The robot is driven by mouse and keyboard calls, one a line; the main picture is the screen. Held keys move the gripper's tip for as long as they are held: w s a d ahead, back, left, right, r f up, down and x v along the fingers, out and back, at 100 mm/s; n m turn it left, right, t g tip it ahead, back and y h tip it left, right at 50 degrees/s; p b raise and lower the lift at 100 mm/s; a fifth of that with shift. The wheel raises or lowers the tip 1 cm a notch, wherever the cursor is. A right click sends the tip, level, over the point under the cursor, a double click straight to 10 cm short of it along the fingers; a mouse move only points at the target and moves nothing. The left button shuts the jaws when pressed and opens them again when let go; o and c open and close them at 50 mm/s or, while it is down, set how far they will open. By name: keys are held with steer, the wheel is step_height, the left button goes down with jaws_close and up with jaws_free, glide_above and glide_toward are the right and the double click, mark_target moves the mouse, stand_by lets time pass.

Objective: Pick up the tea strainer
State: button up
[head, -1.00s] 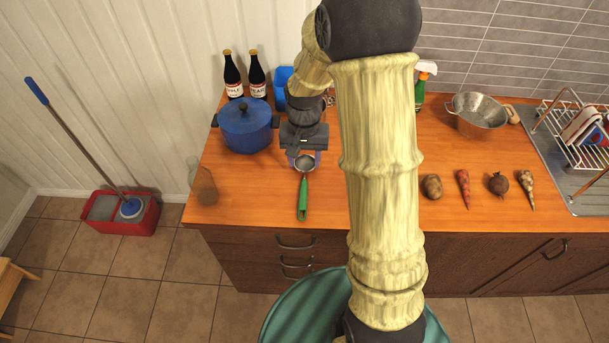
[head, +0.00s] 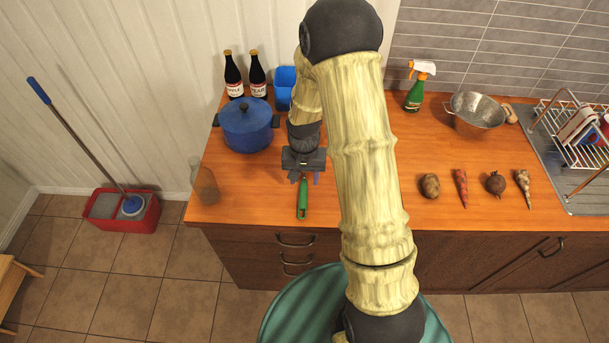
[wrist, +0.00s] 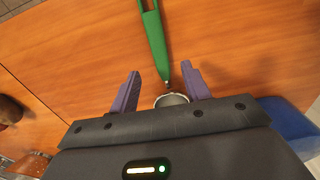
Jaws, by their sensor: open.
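The tea strainer lies on the wooden counter near its front edge. Its green handle (head: 303,199) points toward the front edge in the head view, and its metal bowl is hidden there under my gripper (head: 303,178). In the wrist view the green handle (wrist: 154,40) runs up the picture, and part of the metal bowl (wrist: 172,99) shows between the two purple fingers. My gripper (wrist: 158,92) is open above the strainer, with one finger on each side of the bowl and neck. I cannot tell the height of the fingertips above the counter.
A blue pot (head: 246,128) stands to the left of my gripper, with two dark bottles (head: 257,76) behind it. A glass-like bottle (head: 204,184) stands at the left edge. Vegetables (head: 461,187) lie in a row to the right. A colander (head: 477,110) is further back.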

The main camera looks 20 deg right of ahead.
mark_target(304, 188)
steer(key=shift+w+f+p, duration=0.1)
steer(key=shift+f+p, duration=0.65)
steer(key=shift+f, duration=1.5)
jaws_close()
